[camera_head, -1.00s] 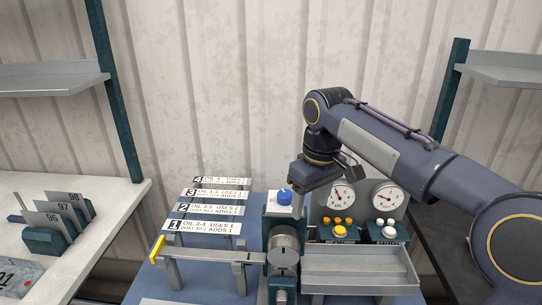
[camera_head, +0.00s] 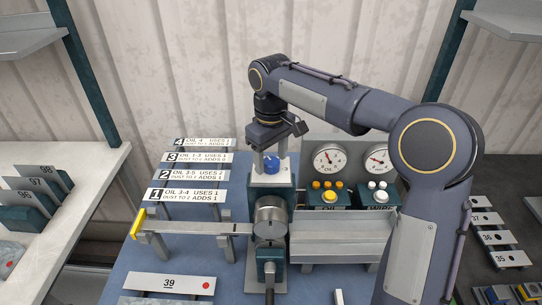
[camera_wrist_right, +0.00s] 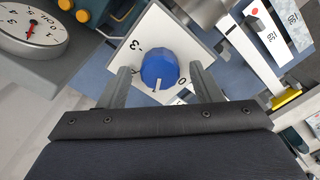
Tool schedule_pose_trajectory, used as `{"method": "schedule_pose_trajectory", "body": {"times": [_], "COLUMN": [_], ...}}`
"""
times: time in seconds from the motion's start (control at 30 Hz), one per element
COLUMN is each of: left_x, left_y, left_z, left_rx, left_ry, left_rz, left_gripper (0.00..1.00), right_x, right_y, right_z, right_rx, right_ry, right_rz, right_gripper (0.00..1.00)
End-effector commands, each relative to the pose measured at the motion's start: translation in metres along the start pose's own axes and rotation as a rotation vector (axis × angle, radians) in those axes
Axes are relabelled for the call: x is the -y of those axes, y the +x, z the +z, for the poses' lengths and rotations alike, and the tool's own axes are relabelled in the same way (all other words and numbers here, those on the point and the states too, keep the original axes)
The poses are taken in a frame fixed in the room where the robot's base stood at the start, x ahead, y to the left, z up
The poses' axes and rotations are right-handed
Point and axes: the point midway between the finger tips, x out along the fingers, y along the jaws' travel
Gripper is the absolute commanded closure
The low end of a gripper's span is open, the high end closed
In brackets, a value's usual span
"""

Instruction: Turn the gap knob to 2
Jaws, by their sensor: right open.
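The gap knob (camera_head: 271,165) is a blue round knob on a white plate, on top of the machine's post. In the right wrist view the blue knob (camera_wrist_right: 160,68) sits on its white dial plate (camera_wrist_right: 152,32). A 3 and a 0 are readable on the plate. A short white mark on the knob points toward the picture's bottom, close to the 0 side. My right gripper (camera_head: 270,153) is open, pointing down at the knob. In the right wrist view its two fingers (camera_wrist_right: 161,82) stand on either side of the knob, apart from it. My left gripper is not in view.
A round gauge (camera_head: 329,160) and yellow buttons (camera_head: 328,190) stand right of the knob. A grey tray (camera_head: 340,238) lies in front of them. Numbered label plates (camera_head: 187,195) are on the left. A flat bar with a yellow end (camera_head: 138,223) reaches left from the machine.

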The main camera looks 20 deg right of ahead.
Motion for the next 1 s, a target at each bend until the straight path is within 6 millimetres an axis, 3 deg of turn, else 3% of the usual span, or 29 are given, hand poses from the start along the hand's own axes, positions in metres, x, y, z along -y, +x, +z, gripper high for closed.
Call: {"method": "schedule_pose_trajectory", "body": {"times": [0.3,0.67,1.0], "left_x": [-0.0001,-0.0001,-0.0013], "left_y": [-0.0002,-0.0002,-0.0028], "left_z": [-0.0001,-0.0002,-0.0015], "left_rx": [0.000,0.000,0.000], "left_ry": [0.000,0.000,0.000], "left_rz": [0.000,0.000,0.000], "left_gripper": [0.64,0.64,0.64], "right_x": [-0.0001,-0.0001,0.0001], "right_y": [0.0040,0.0037,0.0027], "right_z": [0.0002,0.0002,0.0001], "right_rx": [0.000,0.000,0.000], "right_ry": [0.000,0.000,0.058], "right_rz": [0.000,-0.001,-0.001], "right_gripper": [0.41,0.86,0.86]}}
